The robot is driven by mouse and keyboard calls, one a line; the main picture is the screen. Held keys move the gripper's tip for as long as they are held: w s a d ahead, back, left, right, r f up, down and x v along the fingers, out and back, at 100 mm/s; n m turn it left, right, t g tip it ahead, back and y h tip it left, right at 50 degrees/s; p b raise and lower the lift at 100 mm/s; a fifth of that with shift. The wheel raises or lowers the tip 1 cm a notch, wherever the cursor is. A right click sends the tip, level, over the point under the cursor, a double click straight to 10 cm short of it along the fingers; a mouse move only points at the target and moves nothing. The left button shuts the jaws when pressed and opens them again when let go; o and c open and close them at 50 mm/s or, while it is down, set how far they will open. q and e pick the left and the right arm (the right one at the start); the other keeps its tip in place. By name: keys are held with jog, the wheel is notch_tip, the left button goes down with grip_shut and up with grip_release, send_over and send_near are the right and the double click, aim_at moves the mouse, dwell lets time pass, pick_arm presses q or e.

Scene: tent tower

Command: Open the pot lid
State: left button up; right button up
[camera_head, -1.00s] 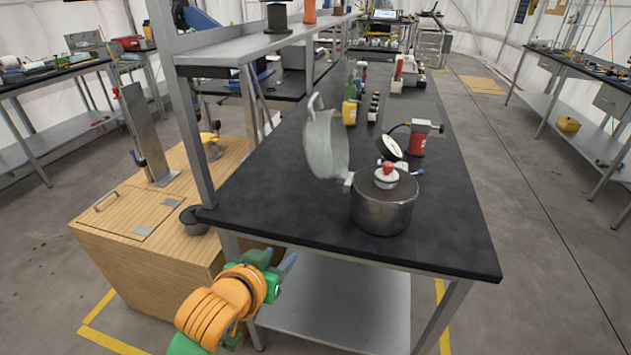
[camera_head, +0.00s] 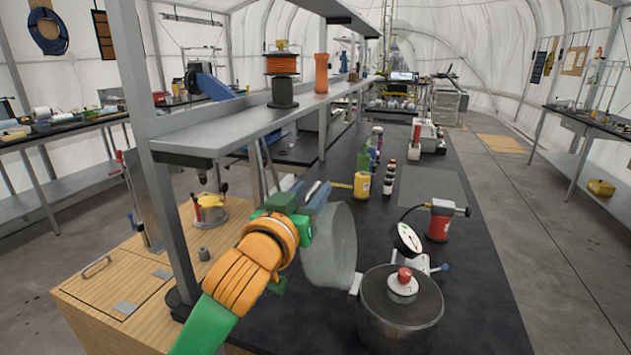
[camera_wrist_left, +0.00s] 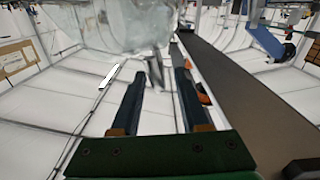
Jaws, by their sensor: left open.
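The metal pot (camera_head: 398,318) stands on the black table at the lower right of the head view. A white disc with a red knob (camera_head: 403,283) shows at its top. The grey, translucent lid (camera_head: 335,248) stands upright at the pot's left side, tilted away from the opening. My left gripper (camera_head: 319,195) is open and empty, just left of the lid near its upper edge; I cannot tell whether it touches. In the left wrist view the open fingers (camera_wrist_left: 160,85) point toward a grey glassy shape, apparently the lid (camera_wrist_left: 120,24). My right gripper is not in view.
A metal shelf (camera_head: 230,128) on posts stands at the left, close to my left arm. A red device (camera_head: 438,222) and a round gauge (camera_head: 407,238) sit behind the pot. A yellow bottle (camera_head: 362,186) stands farther back. The table's right side is clear.

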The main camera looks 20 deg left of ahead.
aim_at(317, 185)
pick_arm(q)
jog(key=w, duration=0.3)
jog(key=shift+f, duration=0.2)
jog(key=shift+s, duration=0.2)
jog(key=shift+c, duration=0.2)
jog(key=shift+r, duration=0.1)
grip_shut()
jog(key=shift+d, duration=0.1)
dwell(0.5)
